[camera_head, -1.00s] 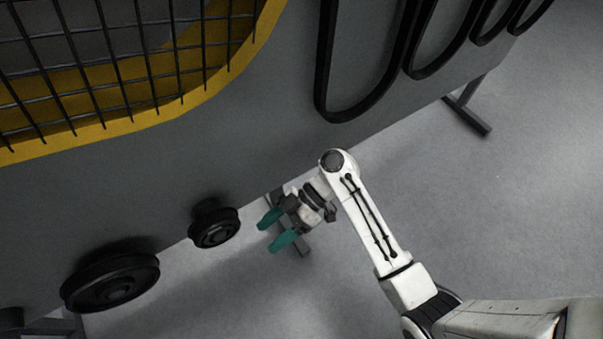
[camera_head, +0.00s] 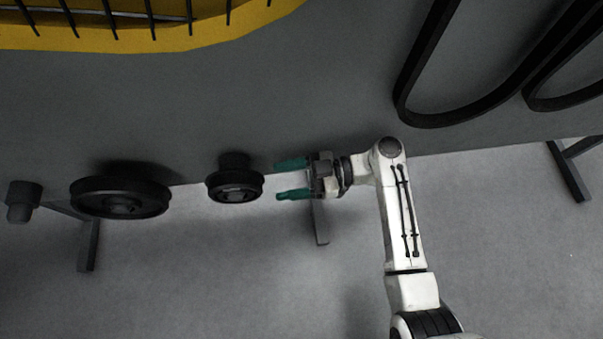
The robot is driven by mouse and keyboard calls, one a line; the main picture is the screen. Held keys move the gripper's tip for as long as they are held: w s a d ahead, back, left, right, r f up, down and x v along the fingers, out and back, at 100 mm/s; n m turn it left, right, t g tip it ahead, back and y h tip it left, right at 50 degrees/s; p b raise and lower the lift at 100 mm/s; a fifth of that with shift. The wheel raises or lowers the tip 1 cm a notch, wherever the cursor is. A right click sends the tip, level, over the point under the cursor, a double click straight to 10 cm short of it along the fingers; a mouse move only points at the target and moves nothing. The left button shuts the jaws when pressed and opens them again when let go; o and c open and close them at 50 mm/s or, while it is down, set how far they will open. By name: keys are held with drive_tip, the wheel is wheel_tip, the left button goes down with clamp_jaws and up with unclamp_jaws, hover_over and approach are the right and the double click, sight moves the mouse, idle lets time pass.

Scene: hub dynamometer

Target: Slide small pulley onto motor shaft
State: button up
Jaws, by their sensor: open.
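A small black pulley (camera_head: 235,187) sits on a peg on the grey panel, left of the picture's middle. My gripper (camera_head: 278,179), with teal fingers, is open and empty just to the right of this pulley, its fingers pointing left toward it. The fingertips look apart from the pulley's rim. A larger black pulley (camera_head: 120,197) hangs on the panel further left. A dark grey stub (camera_head: 22,200) sticks out at the far left; I cannot tell whether it is the motor shaft.
The grey panel (camera_head: 250,105) fills the upper part. A yellow-edged mesh guard (camera_head: 200,37) is at the top left. Black belts (camera_head: 425,118) hang at the upper right. Panel legs (camera_head: 320,222) stand below. The grey floor in front is clear.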

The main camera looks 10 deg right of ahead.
sight(261, 187)
drive_tip(key=shift+a+f, duration=0.15)
drive_tip(key=shift+a, duration=2.4)
drive_tip(key=shift+w, duration=0.1)
clamp_jaws()
drive_tip(key=shift+r, duration=0.2)
drive_tip(key=shift+s, duration=0.4)
drive_tip(key=s+p, duration=0.4)
drive_tip(key=s, duration=0.4)
drive_tip(key=shift+s+a, duration=0.15)
drive_tip(key=shift+a, duration=0.05)
drive_tip(key=shift+s, duration=0.1)
